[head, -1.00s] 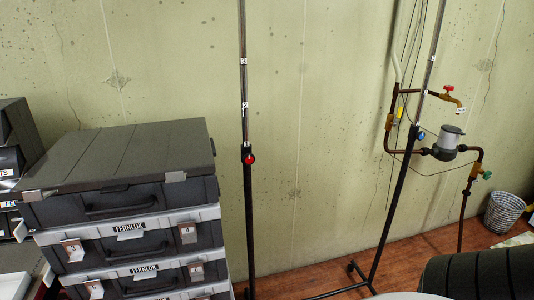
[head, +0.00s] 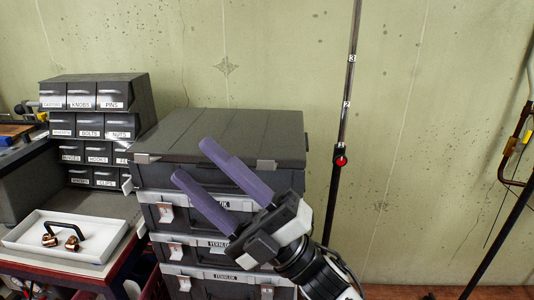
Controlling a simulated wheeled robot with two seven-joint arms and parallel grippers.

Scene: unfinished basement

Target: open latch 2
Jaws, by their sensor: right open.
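A stack of dark grey cases stands in the middle of the head view, with a flat-lidded top case (head: 230,128). Pale latches show on the left of the lower cases: an upper latch (head: 166,213), a middle latch (head: 175,250) and a lower latch (head: 184,283). Another latch (head: 267,291) shows at lower right. Their numbers are too small to read, so I cannot tell which is latch 2. My right gripper (head: 193,162) is open and empty, its two purple fingers in front of the top case. It hides part of the case fronts and right-hand latches. My left gripper is not in view.
A labelled drawer cabinet (head: 98,95) stands left of the stack. A white tray (head: 30,240) holding copper-coloured parts and a black handle sits on a bench. A thin upright pole (head: 342,125) with a red knob (head: 340,160) stands right of the stack.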

